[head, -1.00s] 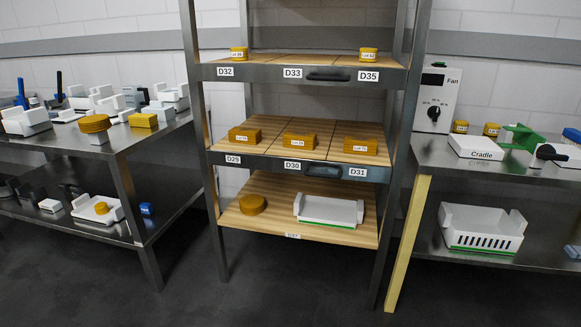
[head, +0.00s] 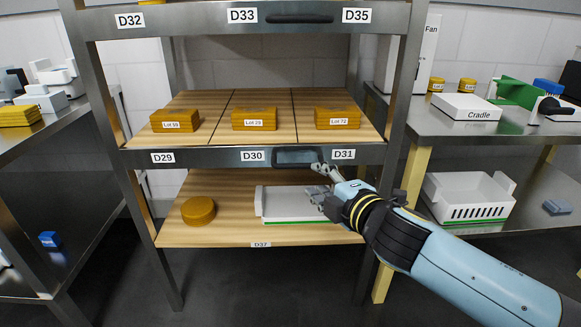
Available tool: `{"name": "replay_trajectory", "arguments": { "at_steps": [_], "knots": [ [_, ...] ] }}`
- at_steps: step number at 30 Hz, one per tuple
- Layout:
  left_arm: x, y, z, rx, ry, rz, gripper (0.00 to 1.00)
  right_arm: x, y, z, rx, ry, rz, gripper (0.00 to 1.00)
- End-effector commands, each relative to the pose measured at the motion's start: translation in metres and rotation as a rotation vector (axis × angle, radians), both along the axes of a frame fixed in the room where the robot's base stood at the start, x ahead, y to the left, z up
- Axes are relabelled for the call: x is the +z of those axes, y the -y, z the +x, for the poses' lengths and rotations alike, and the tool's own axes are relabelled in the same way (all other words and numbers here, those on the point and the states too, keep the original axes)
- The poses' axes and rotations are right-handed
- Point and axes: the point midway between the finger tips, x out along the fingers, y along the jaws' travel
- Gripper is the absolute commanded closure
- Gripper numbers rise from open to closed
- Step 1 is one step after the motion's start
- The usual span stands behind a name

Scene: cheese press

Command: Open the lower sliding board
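The lower sliding board (head: 205,157) is the middle wooden shelf with a grey metal front labelled D29, D30 and D31. Its dark recessed handle (head: 296,156) sits between D30 and D31. The board looks level with the rack's front. Three orange cheese blocks, Lot 59 (head: 174,120), Lot 29 (head: 254,118) and Lot 72 (head: 337,117), stand on it. My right gripper (head: 316,179) reaches in from the right with its fingers spread, just below and right of the handle; I cannot tell whether a finger touches it. My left gripper is not in view.
The upper sliding board (head: 200,17) has its own handle. Below, the fixed shelf D37 (head: 222,233) carries a round cheese (head: 198,211) and a white tray (head: 290,204). A side table with a Cradle box (head: 465,107) stands right; a white basket (head: 466,197) sits under it. Rack posts flank the board.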

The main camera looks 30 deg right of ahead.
Motion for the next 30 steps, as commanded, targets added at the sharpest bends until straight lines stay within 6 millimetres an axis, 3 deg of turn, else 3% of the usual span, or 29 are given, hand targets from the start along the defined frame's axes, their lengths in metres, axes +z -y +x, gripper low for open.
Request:
{"name": "replay_trajectory", "arguments": {
  "at_steps": [15,21,28,30],
  "knots": [
    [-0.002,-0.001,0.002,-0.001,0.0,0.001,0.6,-0.017,0.013,0.088,0.0,0.001,0.002,0.64],
    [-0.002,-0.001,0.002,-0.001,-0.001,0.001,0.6,-0.019,0.015,0.1,0.0,0.0,0.001,0.64],
    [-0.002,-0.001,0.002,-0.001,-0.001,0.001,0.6,-0.019,0.015,0.1,0.0,0.0,0.001,0.64],
    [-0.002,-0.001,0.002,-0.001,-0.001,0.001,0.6,-0.019,0.015,0.1,0.0,0.0,0.001,0.72]
  ]
}}
